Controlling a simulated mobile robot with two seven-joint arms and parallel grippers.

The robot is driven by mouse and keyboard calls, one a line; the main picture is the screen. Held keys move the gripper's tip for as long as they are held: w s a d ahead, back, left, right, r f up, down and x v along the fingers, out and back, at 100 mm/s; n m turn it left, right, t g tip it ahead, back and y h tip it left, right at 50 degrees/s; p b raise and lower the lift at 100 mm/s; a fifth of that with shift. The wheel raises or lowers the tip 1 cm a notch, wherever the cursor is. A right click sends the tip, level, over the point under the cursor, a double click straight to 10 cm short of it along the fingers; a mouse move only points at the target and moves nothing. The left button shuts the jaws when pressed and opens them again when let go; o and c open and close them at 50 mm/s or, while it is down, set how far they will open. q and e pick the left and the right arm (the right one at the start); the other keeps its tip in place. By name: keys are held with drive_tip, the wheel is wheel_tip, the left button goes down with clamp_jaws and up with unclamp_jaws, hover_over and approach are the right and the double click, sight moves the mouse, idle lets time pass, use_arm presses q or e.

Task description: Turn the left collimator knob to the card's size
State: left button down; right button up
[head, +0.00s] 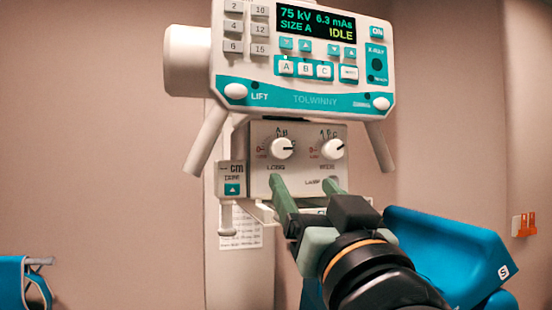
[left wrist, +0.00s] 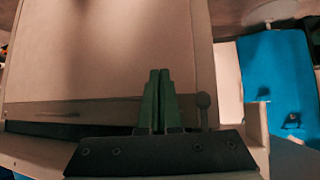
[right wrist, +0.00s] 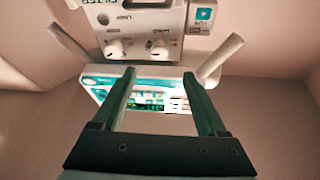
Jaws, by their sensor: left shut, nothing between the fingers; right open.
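The left collimator knob (head: 281,148) is a round white dial on the grey collimator panel. Its scale is too small to read surely. The right knob (head: 332,149) is beside it. My right gripper (head: 303,182) is open and empty, below and in front of the panel, apart from both knobs. In the right wrist view, the panel is upside down; the left knob (right wrist: 160,48) shows beyond the open fingers (right wrist: 160,78). A white sheet (head: 240,228) with small unreadable lines hangs below the panel. My left gripper (left wrist: 158,75) is shut and empty, outside the head view.
A console (head: 300,98) above the panel has a display reading 75 kV, 6.3 mAs, SIZE A, IDLE. Two pale handles (head: 206,140) (head: 379,146) slant down on either side. A small box (head: 231,178) is left of the panel. A blue chair (head: 440,255) stands right.

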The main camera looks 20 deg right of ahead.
sight(282, 151)
drive_tip(key=p+x, duration=0.3)
drive_tip(key=x, duration=0.8)
drive_tip(key=shift+r+p, duration=0.3)
drive_tip(key=shift+p, duration=0.1)
drive_tip(key=shift+w+r, duration=0.1)
drive_tip(key=shift+w, duration=0.4)
use_arm(q)
drive_tip(key=r, duration=0.1)
drive_tip(key=s+r, duration=0.1)
drive_tip(key=r, duration=0.1)
drive_tip(key=shift+s+r, duration=0.1)
drive_tip(key=shift+r, duration=0.1)
use_arm(e)
clamp_jaws()
